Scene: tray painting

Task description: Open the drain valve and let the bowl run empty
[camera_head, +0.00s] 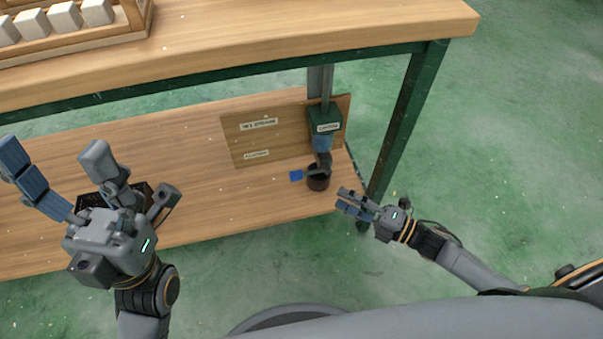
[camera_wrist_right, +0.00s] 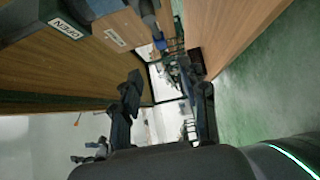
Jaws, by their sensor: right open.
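A drain fitting hangs at the right end of the lower shelf: a green box (camera_head: 324,120) with a white label, a blue section (camera_head: 322,143) and a dark spout below. A black pot (camera_head: 318,181) stands under the spout. A small blue tab (camera_head: 296,175), perhaps the valve handle, juts left of it; a blue piece also shows in the right wrist view (camera_wrist_right: 160,42). My right gripper (camera_head: 355,203) is open and empty, right of and nearer than the pot, apart from it. My left gripper (camera_head: 62,172) is open and empty at the left. No bowl is recognisable.
The wooden bench top (camera_head: 250,35) overhangs the lower shelf (camera_head: 200,195). A green leg (camera_head: 407,115) stands behind my right gripper. A labelled wooden panel (camera_head: 243,150) backs the fitting. A dark crate (camera_head: 92,198) is partly hidden behind my left gripper. The floor at right is clear.

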